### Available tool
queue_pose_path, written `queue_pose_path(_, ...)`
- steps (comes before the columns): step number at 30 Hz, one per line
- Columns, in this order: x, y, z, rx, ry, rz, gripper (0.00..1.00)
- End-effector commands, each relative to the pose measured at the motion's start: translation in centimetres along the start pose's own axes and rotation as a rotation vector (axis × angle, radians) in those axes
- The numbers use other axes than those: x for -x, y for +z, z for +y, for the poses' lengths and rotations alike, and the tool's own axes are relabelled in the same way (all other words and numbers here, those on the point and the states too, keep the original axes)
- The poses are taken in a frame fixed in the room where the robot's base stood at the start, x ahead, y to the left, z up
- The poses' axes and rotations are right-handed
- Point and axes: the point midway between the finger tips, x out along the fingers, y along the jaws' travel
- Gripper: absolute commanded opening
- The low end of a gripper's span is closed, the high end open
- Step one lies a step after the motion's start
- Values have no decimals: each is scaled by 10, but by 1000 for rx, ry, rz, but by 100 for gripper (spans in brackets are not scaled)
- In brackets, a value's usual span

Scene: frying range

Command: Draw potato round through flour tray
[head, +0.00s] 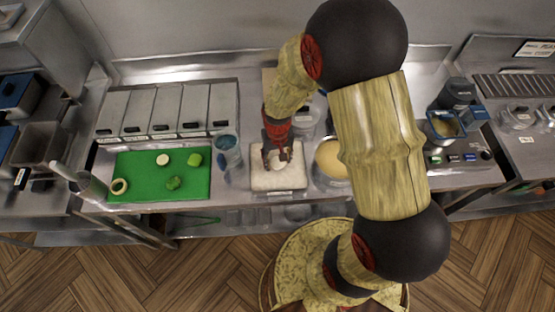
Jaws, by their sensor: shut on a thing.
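The flour tray (260,184) is a pale tray with white flour, near the front edge of the steel counter at the middle of the head view. My gripper (275,160) reaches down over the tray from behind and is shut on a small pale piece, which I take to be the potato round. The fingers and the flour's similar colour hide most of the piece. I cannot tell whether it touches the flour.
A green board (140,168) at left holds a pale round (163,160), green pieces (174,183) and a pale ring (119,187). A blue-rimmed cup (226,142) stands left of the tray. A yellowish bowl (331,160) stands close at right, partly behind my arm.

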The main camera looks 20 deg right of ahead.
Motion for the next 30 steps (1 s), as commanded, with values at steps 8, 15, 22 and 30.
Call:
queue_pose_path(8, 23, 0, 0, 0, 0, 1, 34)
queue_pose_path(15, 39, 0, 0, 0, 0, 1, 34)
queue_pose_path(22, 39, 0, 0, 0, 0, 0, 34)
queue_pose_path(30, 47, 0, 0, 0, 0, 1, 34)
